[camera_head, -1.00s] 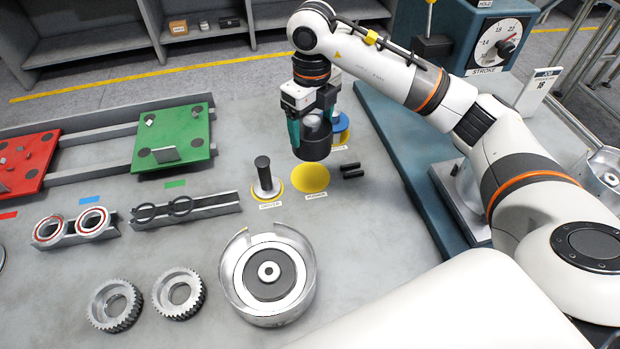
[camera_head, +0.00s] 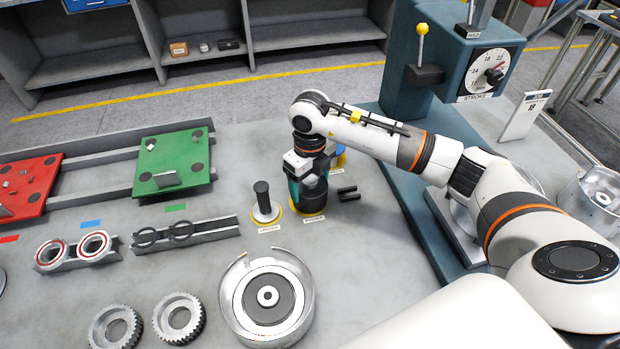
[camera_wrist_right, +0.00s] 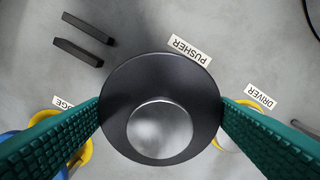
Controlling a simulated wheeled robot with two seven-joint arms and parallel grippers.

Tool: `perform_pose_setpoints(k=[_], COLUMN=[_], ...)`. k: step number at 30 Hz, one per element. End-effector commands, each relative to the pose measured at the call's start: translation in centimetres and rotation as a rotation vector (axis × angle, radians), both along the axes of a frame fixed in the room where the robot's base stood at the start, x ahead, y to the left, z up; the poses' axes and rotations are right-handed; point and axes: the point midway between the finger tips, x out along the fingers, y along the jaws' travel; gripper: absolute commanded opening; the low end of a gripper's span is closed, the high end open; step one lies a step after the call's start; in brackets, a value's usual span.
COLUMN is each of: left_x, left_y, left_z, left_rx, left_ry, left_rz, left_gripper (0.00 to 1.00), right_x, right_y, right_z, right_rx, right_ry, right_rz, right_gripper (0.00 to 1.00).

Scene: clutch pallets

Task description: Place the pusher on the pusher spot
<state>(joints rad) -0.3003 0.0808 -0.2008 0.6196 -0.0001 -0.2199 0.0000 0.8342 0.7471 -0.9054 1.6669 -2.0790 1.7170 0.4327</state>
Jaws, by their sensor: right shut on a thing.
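The pusher (camera_head: 312,194) is a dark cylinder; from above in the right wrist view it shows a black rim (camera_wrist_right: 118,95) around a pale round centre. My right gripper (camera_head: 308,178) is shut on it, with green padded fingers on both sides in the right wrist view (camera_wrist_right: 160,125). The pusher is upright over the yellow pusher spot (camera_head: 300,213), which is mostly hidden beneath it. Whether its base touches the spot I cannot tell. The PUSHER label (camera_wrist_right: 190,50) lies just beside it. My left gripper is not in view.
The driver (camera_head: 264,203), with a black handle, stands close left of the pusher. Two black bars (camera_head: 348,193) lie close right, and a blue-topped piece (camera_head: 341,157) is behind. A round metal housing (camera_head: 266,297) stands in front. The blue-green press (camera_head: 440,60) is at right.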

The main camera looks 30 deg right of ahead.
Motion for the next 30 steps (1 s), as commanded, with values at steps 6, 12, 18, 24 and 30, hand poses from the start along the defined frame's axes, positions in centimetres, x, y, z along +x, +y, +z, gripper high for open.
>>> perform_pose_setpoints(k=[6, 12, 18, 24, 30], left_x=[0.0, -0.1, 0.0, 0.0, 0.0], left_y=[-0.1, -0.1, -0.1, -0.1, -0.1], left_z=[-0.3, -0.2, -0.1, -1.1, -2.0], left_rx=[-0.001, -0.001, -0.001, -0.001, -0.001], left_ry=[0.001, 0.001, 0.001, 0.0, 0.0], left_rz=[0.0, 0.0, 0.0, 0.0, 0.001], left_gripper=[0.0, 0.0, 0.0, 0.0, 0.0], right_x=[0.0, 0.0, 0.1, 0.2, 0.1], right_y=[0.0, 0.0, 0.0, 0.0, 0.0], right_z=[-0.2, -0.2, 0.3, 3.6, 8.0], right_rx=[0.0, 0.0, 0.001, 0.002, 0.001], right_ry=[0.0, 0.0, -0.002, -0.007, -0.006], right_rz=[0.0, 0.0, 0.0, 0.001, 0.001], right_gripper=[0.87, 1.0, 1.0, 1.0, 1.0])
